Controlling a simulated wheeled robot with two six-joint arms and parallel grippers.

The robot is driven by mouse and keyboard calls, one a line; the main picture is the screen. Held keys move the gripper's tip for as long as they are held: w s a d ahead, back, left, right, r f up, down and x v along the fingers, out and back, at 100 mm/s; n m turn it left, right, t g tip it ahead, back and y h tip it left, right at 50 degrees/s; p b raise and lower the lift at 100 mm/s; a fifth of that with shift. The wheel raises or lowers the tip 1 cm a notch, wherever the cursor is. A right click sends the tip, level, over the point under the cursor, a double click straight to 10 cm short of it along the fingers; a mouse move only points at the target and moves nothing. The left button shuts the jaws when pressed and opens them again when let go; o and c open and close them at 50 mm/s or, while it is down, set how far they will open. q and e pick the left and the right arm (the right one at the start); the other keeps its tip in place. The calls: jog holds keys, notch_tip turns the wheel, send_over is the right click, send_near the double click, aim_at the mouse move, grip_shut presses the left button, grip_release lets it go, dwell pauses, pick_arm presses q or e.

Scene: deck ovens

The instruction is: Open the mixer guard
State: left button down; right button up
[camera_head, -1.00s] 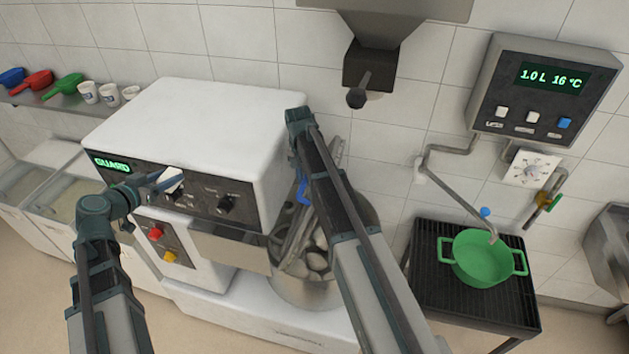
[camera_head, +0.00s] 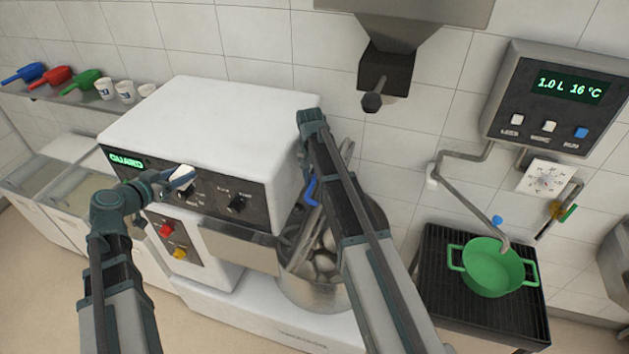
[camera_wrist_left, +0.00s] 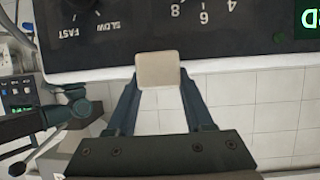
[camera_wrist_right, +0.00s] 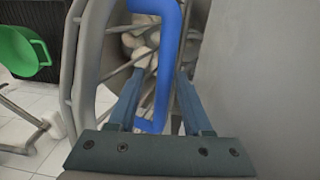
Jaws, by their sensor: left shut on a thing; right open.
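The mixer (camera_head: 215,120) is a white box with a dark control panel and a lit GUARD sign. The wire guard (camera_head: 300,235) stands over its metal bowl (camera_head: 310,290) and has a blue handle (camera_head: 312,190). My right gripper (camera_wrist_right: 158,88) is open, with the blue handle (camera_wrist_right: 168,60) passing between its fingers. My arm partly hides the handle and that gripper in the head view. My left gripper (camera_wrist_left: 160,90) is shut on a pale block-shaped piece (camera_wrist_left: 160,68) at the panel's dial. In the head view this pale piece (camera_head: 182,177) is at the panel's left part.
A red button (camera_head: 167,230) and a yellow button (camera_head: 180,254) sit below the panel. A green pot (camera_head: 492,270) stands on a black rack at right, below a tap pipe and a water display (camera_head: 565,88). A hopper (camera_head: 395,60) hangs above the bowl.

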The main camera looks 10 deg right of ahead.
pick_arm(q)
jog(key=shift+r, duration=0.15)
pick_arm(e)
jog(key=shift+r, duration=0.15)
pick_arm(q)
notch_tip(320, 180, up, 12)
jog(key=p, duration=1.2)
pick_arm(e)
notch_tip(320, 180, up, 12)
jog(key=shift+w+a+f, duration=0.2)
jog(key=shift+a, duration=0.15)
pick_arm(q)
jog(key=shift+f, duration=0.2)
